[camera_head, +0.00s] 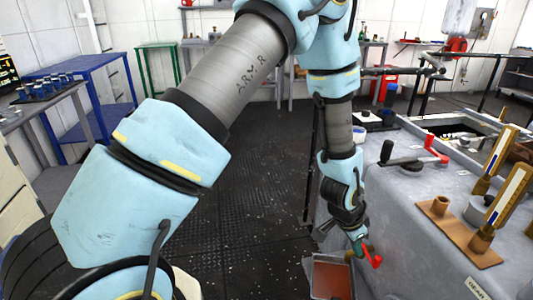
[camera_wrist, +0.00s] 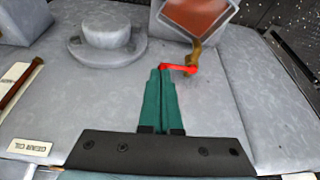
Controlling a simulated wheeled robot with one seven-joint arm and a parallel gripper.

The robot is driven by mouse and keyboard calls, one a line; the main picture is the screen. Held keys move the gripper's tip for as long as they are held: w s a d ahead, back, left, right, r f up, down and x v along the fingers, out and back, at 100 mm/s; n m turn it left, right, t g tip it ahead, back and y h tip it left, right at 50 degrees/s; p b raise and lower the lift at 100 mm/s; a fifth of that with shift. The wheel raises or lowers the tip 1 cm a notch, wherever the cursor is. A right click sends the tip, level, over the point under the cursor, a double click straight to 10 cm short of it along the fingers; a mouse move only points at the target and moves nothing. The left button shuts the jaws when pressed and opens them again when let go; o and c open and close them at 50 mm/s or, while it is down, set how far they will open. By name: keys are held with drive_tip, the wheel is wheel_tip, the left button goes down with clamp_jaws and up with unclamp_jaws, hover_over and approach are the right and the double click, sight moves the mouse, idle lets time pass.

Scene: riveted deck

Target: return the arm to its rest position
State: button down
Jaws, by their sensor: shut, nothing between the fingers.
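My arm, in pale blue and grey segments, crosses the head view from the lower left up to the top and down again at the right. My gripper (camera_head: 358,241) points down beside the grey machine housing (camera_head: 430,235). In the wrist view my gripper (camera_wrist: 160,75) has its two green fingers together, with nothing between them. A red lever on a brass tap (camera_wrist: 180,69) is right at the fingertips; I cannot tell whether they touch. In the head view the red lever (camera_head: 372,257) is just below and right of the fingers.
An open reddish container (camera_head: 332,272) stands below the tap. Gauges in brass mounts (camera_head: 495,175) and another red-handled lever (camera_head: 433,148) rise from the housing. A blue table (camera_head: 85,80) and a workbench (camera_head: 30,112) stand at the left. The dark floor (camera_head: 255,190) is clear.

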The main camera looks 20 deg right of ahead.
drive_tip(key=w+a+r+n+t+y+p, duration=0.2)
drive_tip(key=w+a+r+n+p, duration=0.4)
drive_tip(key=w+a+r, duration=1)
drive_tip(key=s+a+r+n+y+p, duration=0.1)
drive_tip(key=a+r+n, duration=0.4)
drive_tip(key=a, duration=0.8)
drive_tip(key=s+a+r+n+y+p, duration=0.1)
drive_tip(key=s+a+r+n+p, duration=0.1)
drive_tip(key=a+r+n, duration=0.3)
drive_tip(key=s+a+r, duration=0.1)
drive_tip(key=a+r, duration=0.3)
drive_tip(key=a, duration=0.3)
drive_tip(key=shift+a+n, duration=0.3)
drive_tip(key=shift+a, duration=0.1)
